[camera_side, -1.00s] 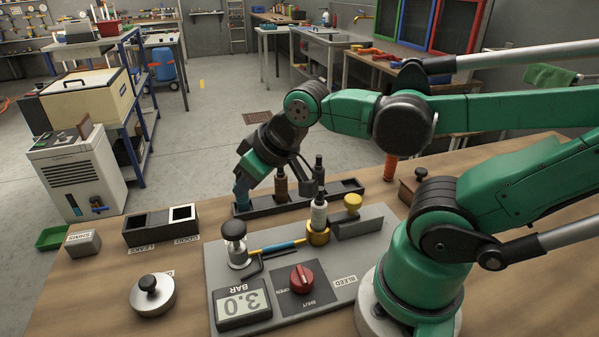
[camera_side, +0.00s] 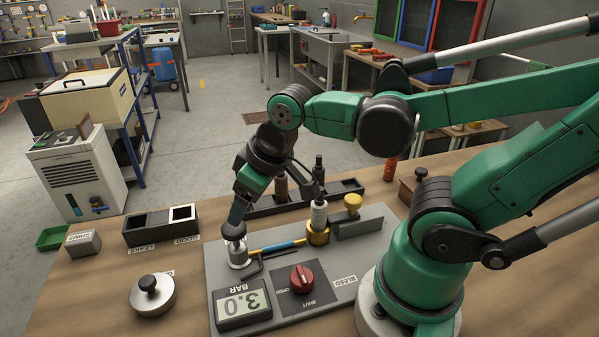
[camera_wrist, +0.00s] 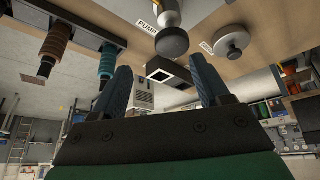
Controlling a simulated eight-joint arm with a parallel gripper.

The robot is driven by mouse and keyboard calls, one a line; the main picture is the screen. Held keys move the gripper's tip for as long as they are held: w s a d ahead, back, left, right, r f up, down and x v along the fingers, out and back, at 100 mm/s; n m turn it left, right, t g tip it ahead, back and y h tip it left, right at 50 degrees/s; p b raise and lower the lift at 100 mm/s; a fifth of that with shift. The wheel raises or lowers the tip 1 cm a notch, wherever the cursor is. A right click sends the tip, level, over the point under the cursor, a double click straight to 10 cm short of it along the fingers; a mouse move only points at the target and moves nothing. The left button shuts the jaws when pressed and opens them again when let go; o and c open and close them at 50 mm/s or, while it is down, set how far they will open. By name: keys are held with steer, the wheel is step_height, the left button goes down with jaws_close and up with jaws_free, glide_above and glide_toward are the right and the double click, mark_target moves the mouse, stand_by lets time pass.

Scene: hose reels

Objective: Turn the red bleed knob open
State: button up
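The red bleed knob (camera_side: 302,277) sits on a dark plate marked OPEN and SHUT, on the grey panel (camera_side: 330,297). Its ridge runs roughly up and down in the side view, towards the SHUT side. The gauge (camera_side: 243,303) reads 3.0 BAR. My gripper (camera_side: 234,230) is at the black-topped pump handle, left of and behind the red knob. In the wrist view my gripper (camera_wrist: 160,65) has its two blue fingers spread, with the pump handle (camera_wrist: 172,41) just beyond the tips. The fingers look empty. The red knob is not visible in the wrist view.
A yellow knob (camera_side: 352,203) stands behind right. A dark rack (camera_side: 345,188) holds hose pieces. A round lidded weight (camera_side: 152,294) and a two-slot box (camera_side: 160,229) stand left.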

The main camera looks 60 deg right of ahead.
mark_target(299, 275)
steer(key=shift+o, duration=0.3)
steer(key=s+a+f+n+g, duration=0.1)
steer(key=s+g, duration=0.1)
steer(key=s+f+n+g+h, duration=0.1)
steer(key=s+f+n+g, duration=0.1)
steer(key=g, duration=0.1)
steer(key=s+a+f+n+g+h, duration=0.1)
steer(key=s+n+g, duration=0.1)
steer(key=g, duration=0.1)
steer(key=shift+a+f, duration=0.35)
steer(key=shift+f, duration=0.05)
steer(key=shift+s+f+n+g, duration=0.2)
steer(key=shift+s+n+g, duration=0.1)
steer(key=shift+s+g, duration=0.1)
steer(key=shift+x, duration=2.7)
steer(key=shift+d+r, duration=0.1)
steer(key=shift+d, duration=0.05)
jaws_close()
